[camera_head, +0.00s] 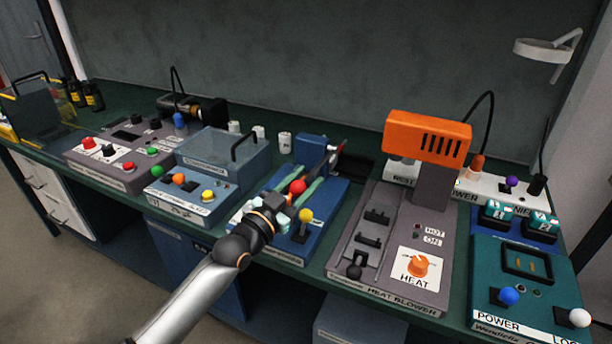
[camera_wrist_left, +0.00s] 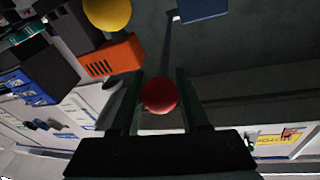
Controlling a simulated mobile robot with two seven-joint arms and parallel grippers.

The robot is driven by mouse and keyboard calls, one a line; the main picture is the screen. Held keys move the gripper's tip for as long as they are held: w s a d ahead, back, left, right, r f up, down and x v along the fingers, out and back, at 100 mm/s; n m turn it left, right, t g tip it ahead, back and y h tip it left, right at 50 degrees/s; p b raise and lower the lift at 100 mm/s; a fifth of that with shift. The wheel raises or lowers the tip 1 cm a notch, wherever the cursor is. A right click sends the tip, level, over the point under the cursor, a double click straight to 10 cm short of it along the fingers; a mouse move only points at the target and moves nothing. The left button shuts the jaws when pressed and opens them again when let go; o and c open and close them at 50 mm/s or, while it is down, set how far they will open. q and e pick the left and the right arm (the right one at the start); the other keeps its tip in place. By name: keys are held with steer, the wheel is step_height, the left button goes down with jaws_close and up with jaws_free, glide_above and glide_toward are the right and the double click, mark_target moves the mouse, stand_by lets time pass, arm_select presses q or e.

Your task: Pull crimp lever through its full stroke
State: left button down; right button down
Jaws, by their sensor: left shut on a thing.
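The crimp lever's red ball knob (camera_head: 298,187) is above the blue crimp machine (camera_head: 325,205) at the middle of the bench. My left gripper (camera_head: 290,203) is at the knob and shut on it. In the left wrist view the red knob (camera_wrist_left: 159,95) sits between the two dark fingers, and a thin lever rod runs up from it toward a blue block (camera_wrist_left: 200,8). The arm hides part of the machine's left front. A yellow ball knob (camera_head: 306,215) stands on the machine just right of the gripper. My right gripper is not in view.
The orange-topped heat blower (camera_head: 427,137) stands close to the right. A blue box with a clear lid (camera_head: 222,155) is close to the left. A teal power unit (camera_head: 520,290) is at the far right. White cups (camera_head: 285,143) stand behind the crimp machine.

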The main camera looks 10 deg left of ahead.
arm_select(q)
steer(key=shift+s+d+f, duration=0.1)
steer(key=shift+s+f, duration=0.05)
steer(key=shift+f, duration=0.45)
steer(key=c, duration=0.9)
jaws_free()
steer(key=o, duration=0.5)
steer(key=shift+r, duration=0.2)
steer(key=shift+c, duration=0.2)
steer(key=shift+r, duration=0.1)
steer(key=v, duration=1.2)
steer(key=shift+s+a, duration=0.15)
steer(key=shift+a, duration=0.05)
